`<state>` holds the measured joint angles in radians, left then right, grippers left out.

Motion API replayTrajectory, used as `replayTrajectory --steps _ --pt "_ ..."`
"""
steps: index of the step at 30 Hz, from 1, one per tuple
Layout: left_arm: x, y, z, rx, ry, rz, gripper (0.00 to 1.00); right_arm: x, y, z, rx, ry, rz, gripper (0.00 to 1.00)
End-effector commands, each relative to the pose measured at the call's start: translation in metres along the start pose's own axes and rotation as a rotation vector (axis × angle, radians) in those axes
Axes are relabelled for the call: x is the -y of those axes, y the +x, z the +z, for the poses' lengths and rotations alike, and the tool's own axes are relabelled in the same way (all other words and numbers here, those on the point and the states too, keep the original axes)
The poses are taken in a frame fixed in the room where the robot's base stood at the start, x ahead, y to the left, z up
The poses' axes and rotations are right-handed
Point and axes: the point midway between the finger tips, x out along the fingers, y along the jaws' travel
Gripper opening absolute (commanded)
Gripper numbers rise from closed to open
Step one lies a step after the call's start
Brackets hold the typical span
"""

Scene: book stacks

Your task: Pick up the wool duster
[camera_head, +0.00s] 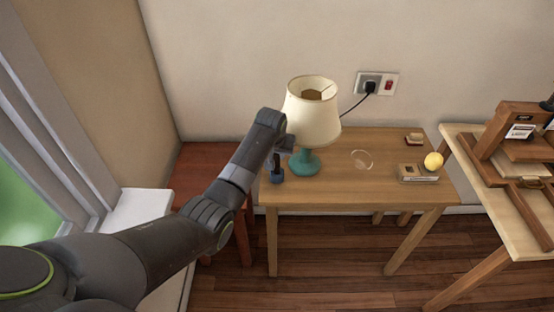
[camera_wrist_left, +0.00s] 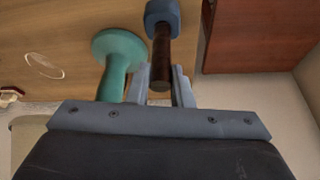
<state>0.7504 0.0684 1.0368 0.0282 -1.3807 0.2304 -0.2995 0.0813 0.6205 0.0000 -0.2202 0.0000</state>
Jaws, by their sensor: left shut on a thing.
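The wool duster, with a blue head and a dark brown handle, shows in the left wrist view (camera_wrist_left: 162,40) and as a small dark blue shape in the head view (camera_head: 277,175). My left gripper (camera_head: 281,151) is over the left end of the wooden table. Its fingers in the left wrist view (camera_wrist_left: 165,82) are shut on the brown handle, with the blue head beyond the fingertips. In the head view the arm hides most of the handle. I cannot tell whether the head touches the tabletop. My right gripper is not in view.
A lamp with a cream shade (camera_head: 312,112) and teal base (camera_head: 304,164) stands close right of the gripper. The table (camera_head: 350,190) also bears a clear round thing (camera_head: 361,159), a yellow ball (camera_head: 433,161) and a small box (camera_head: 413,173). A reddish table (camera_head: 203,157) is at left.

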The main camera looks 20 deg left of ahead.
Motion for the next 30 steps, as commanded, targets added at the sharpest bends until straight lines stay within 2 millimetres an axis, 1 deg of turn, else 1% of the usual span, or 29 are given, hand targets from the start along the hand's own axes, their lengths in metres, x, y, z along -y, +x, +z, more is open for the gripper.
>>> replayTrajectory --steps 1,18,24,30 --pt "0.000 -0.010 -0.006 -0.007 0.000 0.001 0.00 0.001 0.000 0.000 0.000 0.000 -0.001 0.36" --pt "0.000 -0.139 -0.059 -0.007 0.000 -0.001 0.00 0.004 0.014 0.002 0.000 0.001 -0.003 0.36" --pt "0.000 -0.180 -0.076 -0.005 0.000 -0.001 0.00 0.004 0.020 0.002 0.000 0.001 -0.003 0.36" --pt "0.000 -0.213 -0.089 -0.004 0.000 0.000 0.00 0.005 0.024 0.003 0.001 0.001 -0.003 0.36"
